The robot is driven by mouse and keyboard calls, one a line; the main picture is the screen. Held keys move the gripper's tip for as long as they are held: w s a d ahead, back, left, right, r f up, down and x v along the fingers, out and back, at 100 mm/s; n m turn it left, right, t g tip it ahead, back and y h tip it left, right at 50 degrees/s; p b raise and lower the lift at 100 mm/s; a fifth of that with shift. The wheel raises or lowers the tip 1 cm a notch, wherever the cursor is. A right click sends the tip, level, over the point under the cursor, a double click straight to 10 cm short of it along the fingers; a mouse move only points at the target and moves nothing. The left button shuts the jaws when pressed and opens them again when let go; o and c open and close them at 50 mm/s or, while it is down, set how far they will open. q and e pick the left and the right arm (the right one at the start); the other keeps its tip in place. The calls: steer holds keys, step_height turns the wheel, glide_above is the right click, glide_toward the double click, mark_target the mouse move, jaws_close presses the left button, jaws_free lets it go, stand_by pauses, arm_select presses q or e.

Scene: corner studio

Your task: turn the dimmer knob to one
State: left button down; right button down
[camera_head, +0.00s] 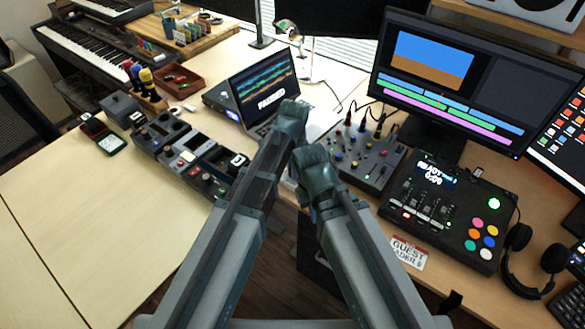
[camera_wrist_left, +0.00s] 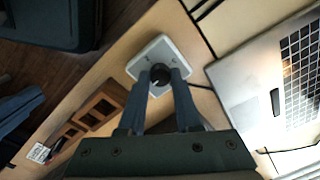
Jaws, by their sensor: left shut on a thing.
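The dimmer knob (camera_wrist_left: 160,74) is a small round black knob on a pale, rounded box (camera_wrist_left: 157,50) in the left wrist view. A light mark shows on the knob, but the value it points to is too small to read. My left gripper (camera_wrist_left: 161,77) is shut on the knob, one finger on each side. In the head view, my arms cover the middle of the desk and hide the knob and the left gripper's fingers. The right gripper's fingers do not show.
A laptop (camera_wrist_left: 279,75) lies right of the box. A brown compartmented holder (camera_wrist_left: 97,107) is to the left. In the head view, a mixer (camera_head: 363,153), a button console (camera_head: 450,214) and headphones (camera_head: 520,263) crowd the right. The left table (camera_head: 75,220) is mostly bare in front.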

arm_select(q)
steer(key=shift+s, duration=0.1)
steer(key=c, duration=0.6)
jaws_free()
step_height(320, 180, up, 14)
steer(key=p, duration=1.3)
steer(key=shift+s+d+f+p, duration=0.15)
steer(key=shift+s+p, duration=0.1)
steer(key=shift+p, duration=0.15)
